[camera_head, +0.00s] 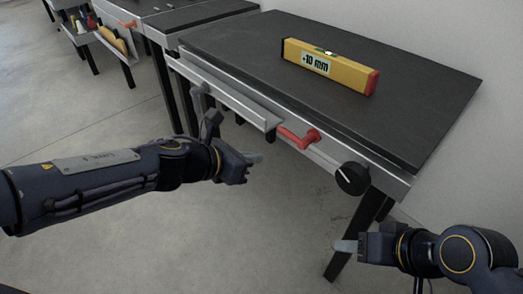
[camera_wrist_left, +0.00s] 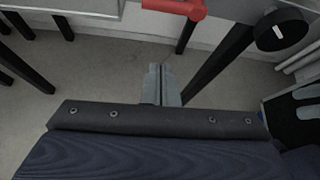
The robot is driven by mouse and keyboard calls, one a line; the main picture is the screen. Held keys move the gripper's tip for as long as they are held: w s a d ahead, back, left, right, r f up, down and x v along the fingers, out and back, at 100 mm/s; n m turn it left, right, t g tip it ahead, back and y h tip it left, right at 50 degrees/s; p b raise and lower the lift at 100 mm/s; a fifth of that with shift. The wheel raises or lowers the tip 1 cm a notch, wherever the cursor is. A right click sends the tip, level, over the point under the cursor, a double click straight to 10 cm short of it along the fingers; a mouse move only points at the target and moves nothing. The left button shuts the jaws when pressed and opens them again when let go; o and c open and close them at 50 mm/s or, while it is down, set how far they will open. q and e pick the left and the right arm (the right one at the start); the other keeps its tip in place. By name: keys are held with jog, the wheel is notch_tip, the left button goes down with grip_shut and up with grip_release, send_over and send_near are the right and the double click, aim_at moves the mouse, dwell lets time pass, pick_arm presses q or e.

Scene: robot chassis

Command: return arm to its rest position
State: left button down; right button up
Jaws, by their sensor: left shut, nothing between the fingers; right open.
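My left arm comes in from the left in the head view. Its gripper (camera_head: 254,158) is over the floor in front of the table, below and left of the red handle, and holds nothing. In the left wrist view the fingers of my left gripper (camera_wrist_left: 162,84) are together, with grey floor behind them. My right gripper (camera_head: 346,246) is at the lower right in the head view, in front of the table leg. The gap between its fingers is hard to see from this side.
A dark-topped table (camera_head: 440,85) carries a yellow box-shaped level (camera_head: 328,66) with red ends. A red handle (camera_head: 298,138) and a black knob (camera_head: 352,178) stick out from its front edge. Another table stands at the back left (camera_head: 185,18).

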pick_arm(q)
jog(key=shift+s+a, duration=0.1)
jog(key=shift+a, duration=0.05)
jog(key=shift+r, duration=0.1)
dwell(0.3)
jog(key=w+a+r+n+t+y, duration=0.1)
jog(key=a+r+n+t+y, duration=0.15)
jog(key=a+n, duration=0.6)
jog(key=w+a+r+n+t+y, duration=0.1)
jog(key=a+n+t+y, duration=0.2)
jog(key=a+n, duration=0.5)
jog(key=s+a+f+n+g+y, duration=0.2)
jog(key=s+a+n+y, duration=0.35)
jog(key=n, duration=0.75)
jog(key=s+f+n+g+h, duration=0.2)
jog(key=s+f+n, duration=0.1)
jog(key=s+n, duration=0.55)
jog(key=s+f+n+g+h, duration=0.3)
jog(key=s+n, duration=0.5)
jog(key=n, duration=0.1)
notch_tip(320, 180, up, 31)
jog(key=p, duration=3.1)
jog(key=shift+s+r, duration=0.15)
jog(key=shift+s, duration=0.05)
